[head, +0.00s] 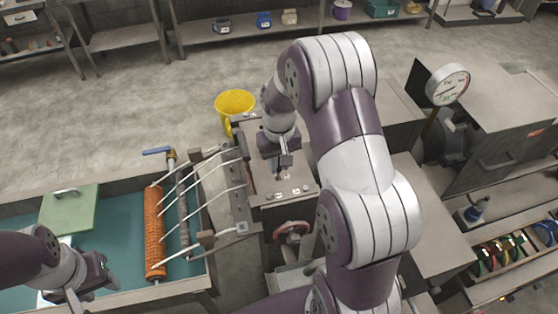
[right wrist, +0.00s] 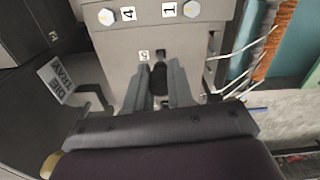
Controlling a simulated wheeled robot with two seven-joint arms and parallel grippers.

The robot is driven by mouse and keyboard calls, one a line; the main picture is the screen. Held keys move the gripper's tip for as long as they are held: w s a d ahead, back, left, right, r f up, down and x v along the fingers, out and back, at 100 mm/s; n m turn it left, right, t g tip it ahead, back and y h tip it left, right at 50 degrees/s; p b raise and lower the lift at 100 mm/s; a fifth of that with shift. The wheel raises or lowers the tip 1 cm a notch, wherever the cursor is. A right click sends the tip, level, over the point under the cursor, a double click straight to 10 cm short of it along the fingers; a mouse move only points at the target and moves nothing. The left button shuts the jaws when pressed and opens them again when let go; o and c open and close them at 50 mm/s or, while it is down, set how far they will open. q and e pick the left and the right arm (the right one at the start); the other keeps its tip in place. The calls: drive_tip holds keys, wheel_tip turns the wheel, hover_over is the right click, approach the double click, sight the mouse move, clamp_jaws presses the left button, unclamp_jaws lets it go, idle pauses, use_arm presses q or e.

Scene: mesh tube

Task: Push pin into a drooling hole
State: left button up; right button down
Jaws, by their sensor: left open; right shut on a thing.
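My right gripper (head: 282,172) is over the grey machine block (head: 287,199). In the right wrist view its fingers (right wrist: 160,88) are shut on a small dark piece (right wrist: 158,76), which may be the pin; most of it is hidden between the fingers. The block also shows there (right wrist: 185,42), with bolts (right wrist: 106,17) labelled 4 and 1 and another small label beside the fingers. I cannot make out a drooling hole. My left gripper (head: 78,298) is open and empty at the lower left, over the teal-floored trough, well away from the block.
An orange mesh tube (head: 154,232) lies in the teal trough (head: 118,239), beside a grey rod and several pale curved pipes. A yellow bucket (head: 234,103) stands behind the block. A red handwheel (head: 291,230) is in front. A gauge (head: 448,85) and cabinets are at right.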

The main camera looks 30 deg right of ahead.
sight(279, 170)
drive_tip(key=shift+f+b, duration=1.1)
drive_tip(key=shift+f, duration=0.5)
idle(1.1)
drive_tip(key=c, duration=0.9)
unclamp_jaws()
drive_tip(key=shift+w+r+b, duration=0.1)
drive_tip(key=shift+r+b, duration=0.15)
drive_tip(key=shift+b, duration=0.05)
wheel_tip(279, 170, up, 6)
drive_tip(key=b, duration=0.2)
drive_tip(key=shift+b, duration=0.4)
wheel_tip(279, 170, up, 6)
drive_tip(key=p, duration=0.4)
drive_tip(key=shift+r+p, duration=0.15)
drive_tip(key=shift+p, duration=0.2)
